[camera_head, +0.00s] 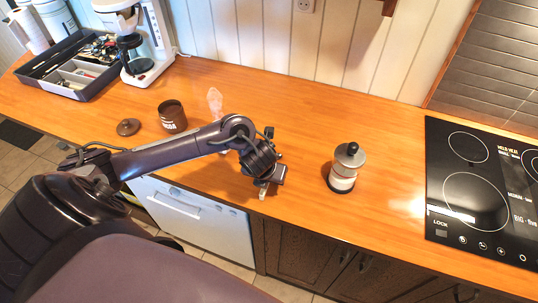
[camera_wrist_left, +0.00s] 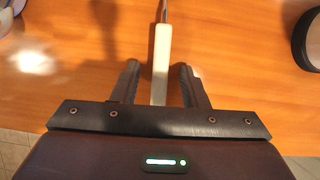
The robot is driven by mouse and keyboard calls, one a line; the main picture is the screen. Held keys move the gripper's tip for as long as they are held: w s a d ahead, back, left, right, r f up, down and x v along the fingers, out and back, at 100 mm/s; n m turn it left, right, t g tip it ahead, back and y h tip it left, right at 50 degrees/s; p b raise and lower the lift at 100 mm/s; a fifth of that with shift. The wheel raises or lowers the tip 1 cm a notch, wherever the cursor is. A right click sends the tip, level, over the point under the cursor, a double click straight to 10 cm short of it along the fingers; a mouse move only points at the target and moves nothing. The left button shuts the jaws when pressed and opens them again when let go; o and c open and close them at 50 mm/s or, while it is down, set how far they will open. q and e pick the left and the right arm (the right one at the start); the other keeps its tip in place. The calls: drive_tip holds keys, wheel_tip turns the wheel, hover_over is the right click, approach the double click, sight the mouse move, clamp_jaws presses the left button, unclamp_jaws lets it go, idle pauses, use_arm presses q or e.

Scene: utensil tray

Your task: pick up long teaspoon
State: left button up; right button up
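A slim utensil with a pale handle (camera_wrist_left: 161,50) and thin dark metal shaft, which looks like the long teaspoon, lies between my left gripper's fingers in the left wrist view. Its far end is cut off by the frame. My left gripper (camera_wrist_left: 158,68) is open, with a gap on both sides of the handle. In the head view my left gripper (camera_head: 264,183) is low over the counter near its front edge, with the pale handle end (camera_head: 262,192) just below it. The gripper hides the rest of the utensil there. My right gripper is not in view.
A utensil tray (camera_head: 45,78) and coffee machine (camera_head: 143,45) stand far left; a cooktop (camera_head: 475,190) is right.

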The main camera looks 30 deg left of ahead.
use_arm(q)
clamp_jaws()
drive_tip(key=shift+r, duration=0.1)
drive_tip(key=shift+r+p, duration=0.2)
drive_tip(key=shift+p, duration=0.15)
wheel_tip(320, 180, up, 6)
drive_tip(key=shift+w+r+p, duration=0.15)
drive_tip(key=shift+r+p, duration=0.1)
drive_tip(key=shift+p, duration=0.4)
wheel_tip(320, 180, up, 13)
drive_tip(key=p, duration=0.6)
